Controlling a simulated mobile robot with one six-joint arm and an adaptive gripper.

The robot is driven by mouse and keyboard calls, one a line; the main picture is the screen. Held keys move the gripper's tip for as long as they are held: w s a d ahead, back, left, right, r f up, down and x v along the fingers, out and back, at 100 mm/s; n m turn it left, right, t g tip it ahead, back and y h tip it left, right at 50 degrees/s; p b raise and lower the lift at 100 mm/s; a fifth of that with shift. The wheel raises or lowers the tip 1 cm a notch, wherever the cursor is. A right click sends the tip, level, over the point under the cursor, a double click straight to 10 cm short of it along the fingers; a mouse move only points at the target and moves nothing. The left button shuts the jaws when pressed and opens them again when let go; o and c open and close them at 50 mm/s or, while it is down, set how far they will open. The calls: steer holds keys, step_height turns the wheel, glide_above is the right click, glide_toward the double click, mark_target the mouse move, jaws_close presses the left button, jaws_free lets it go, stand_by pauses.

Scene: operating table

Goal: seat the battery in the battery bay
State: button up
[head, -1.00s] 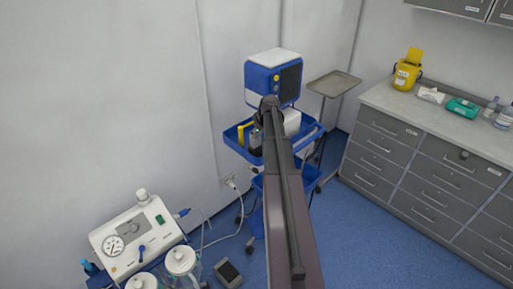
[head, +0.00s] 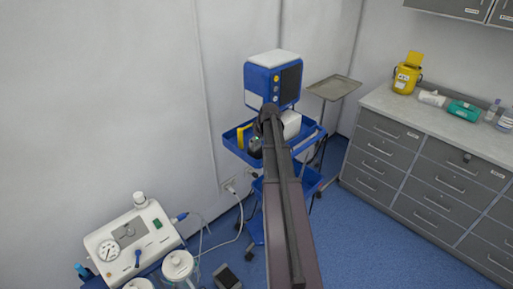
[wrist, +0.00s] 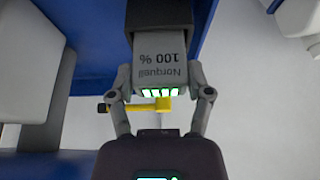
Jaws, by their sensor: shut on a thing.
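The grey battery (wrist: 165,65), printed "Norquail 100 %" with a row of lit green bars on its near end, is between the fingers of my gripper (wrist: 161,82). My gripper is shut on it. The battery's far end meets or overlaps a dark block (wrist: 162,12) at the top of the wrist view. Whether this block is the battery bay, and how deep the battery sits, I cannot tell. In the head view my arm reaches over the blue cart (head: 309,150) and hides much of its top.
A yellow bar with a black end (wrist: 150,106) crosses between my fingers in the wrist view, close to the battery. A blue and white monitor (head: 272,80) stands behind my arm's end. A tray stand (head: 333,88) is to its right.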

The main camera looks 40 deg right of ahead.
steer(key=shift+f+b, duration=0.65)
steer(key=shift+f, duration=0.3)
steer(key=shift+f, duration=0.15)
steer(key=o, duration=1.3)
steer(key=shift+r, duration=0.2)
steer(key=shift+s+r+p, duration=0.25)
steer(key=shift+r+p, duration=0.4)
steer(key=shift+p, duration=0.05)
steer(key=p+v, duration=0.9)
steer(key=v, duration=0.1)
steer(key=shift+r+p, duration=0.3)
steer(key=shift+p, duration=0.1)
steer(key=shift+s, duration=0.15)
